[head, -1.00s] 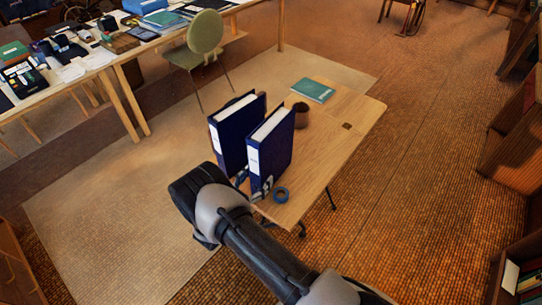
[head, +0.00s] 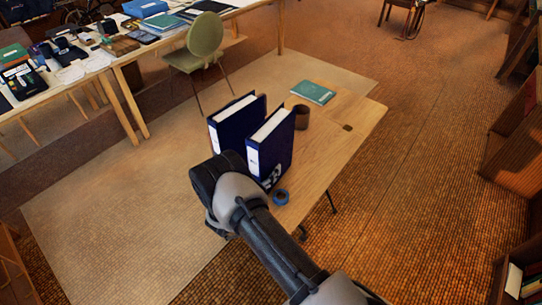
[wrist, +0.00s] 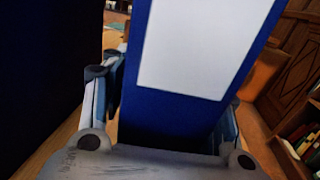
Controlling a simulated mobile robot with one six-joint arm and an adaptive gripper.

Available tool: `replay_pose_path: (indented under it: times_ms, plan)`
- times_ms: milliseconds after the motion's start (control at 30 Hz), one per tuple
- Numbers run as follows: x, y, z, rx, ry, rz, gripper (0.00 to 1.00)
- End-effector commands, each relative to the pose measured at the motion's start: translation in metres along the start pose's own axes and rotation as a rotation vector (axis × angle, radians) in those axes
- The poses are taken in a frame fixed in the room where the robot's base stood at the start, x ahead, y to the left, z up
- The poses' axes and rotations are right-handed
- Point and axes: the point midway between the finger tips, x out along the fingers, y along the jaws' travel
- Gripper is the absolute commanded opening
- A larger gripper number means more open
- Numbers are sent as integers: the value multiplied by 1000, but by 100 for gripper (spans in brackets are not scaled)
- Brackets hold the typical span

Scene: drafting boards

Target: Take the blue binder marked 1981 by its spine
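Two blue binders stand upright side by side on the wooden table, white labels on their spines. The right binder (head: 270,148) has my gripper at the low part of its spine. In the wrist view its blue spine and blank-looking white label (wrist: 205,45) fill the middle. My gripper (wrist: 172,100) is open, one finger on each side of this spine, with a small gap showing at the left finger. The left binder (head: 236,122) is partly hidden by my wrist; it is probably the dark mass at left in the wrist view. I cannot read 1981 on either.
A green chair (head: 206,42) stands beyond.

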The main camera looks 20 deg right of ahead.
Motion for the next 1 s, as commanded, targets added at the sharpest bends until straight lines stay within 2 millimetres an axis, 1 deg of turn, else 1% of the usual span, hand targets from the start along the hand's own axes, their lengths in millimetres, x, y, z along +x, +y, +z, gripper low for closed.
replay_pose_path:
  times_ms: [33, 67, 767, 1000]
  plan:
    - [0, 0, 0, 0, 0, 0, 49]
    - [0, 0, 0, 0, 0, 0, 47]
    - [0, 0, 0, -1, 0, -1, 0]
    - [0, 0, 1, 1, -3, 0, 0]
